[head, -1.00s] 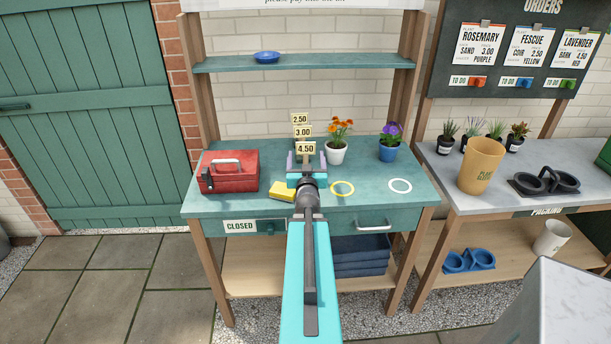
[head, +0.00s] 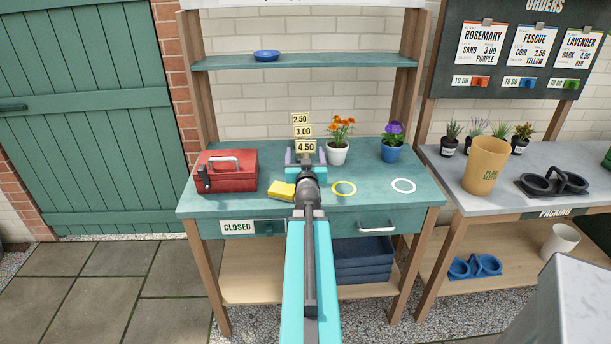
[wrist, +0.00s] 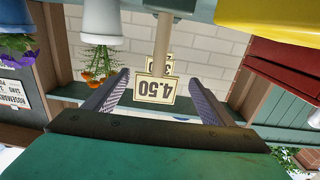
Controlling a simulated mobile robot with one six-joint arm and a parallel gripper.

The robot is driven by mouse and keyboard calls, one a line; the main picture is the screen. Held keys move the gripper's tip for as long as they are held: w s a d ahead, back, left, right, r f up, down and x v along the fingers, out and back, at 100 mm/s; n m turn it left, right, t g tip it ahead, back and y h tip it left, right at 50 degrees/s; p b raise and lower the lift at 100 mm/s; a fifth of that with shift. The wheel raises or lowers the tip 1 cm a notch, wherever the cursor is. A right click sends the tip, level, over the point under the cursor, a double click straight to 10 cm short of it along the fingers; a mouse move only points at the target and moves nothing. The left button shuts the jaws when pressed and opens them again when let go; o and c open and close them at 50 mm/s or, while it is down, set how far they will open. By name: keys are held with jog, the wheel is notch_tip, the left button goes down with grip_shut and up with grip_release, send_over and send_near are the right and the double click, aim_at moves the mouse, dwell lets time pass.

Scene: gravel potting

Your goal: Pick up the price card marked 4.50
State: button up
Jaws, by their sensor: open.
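The price card marked 4.50 (head: 306,147) is the lowest and nearest of three cream cards in a column at the back of the green bench. The cards marked 3.00 (head: 303,131) and 2.50 (head: 300,118) show above it. My gripper (head: 306,158) is at the bench, just in front of the cards. In the wrist view, which is upside down, the 4.50 card (wrist: 155,90) appears between the two open fingers of my gripper (wrist: 160,77), with a gap on each side. The cards behind it are mostly hidden there.
A red toolbox (head: 228,171) and a yellow block (head: 281,190) lie left of my gripper. An orange-flowered white pot (head: 337,154) and a purple-flowered blue pot (head: 391,152) stand to the right. Yellow (head: 344,188) and white (head: 403,185) rings mark the bench top.

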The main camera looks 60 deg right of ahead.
jog(key=b, duration=0.3)
jog(key=shift+d+f+b, duration=0.1)
jog(key=shift+d+b, duration=0.25)
jog(key=shift+d+r+b, duration=0.2)
jog(key=shift+b, duration=0.8)
jog(key=shift+d, duration=0.15)
jog(key=shift+x, duration=2.5)
jog(key=c, duration=1.7)
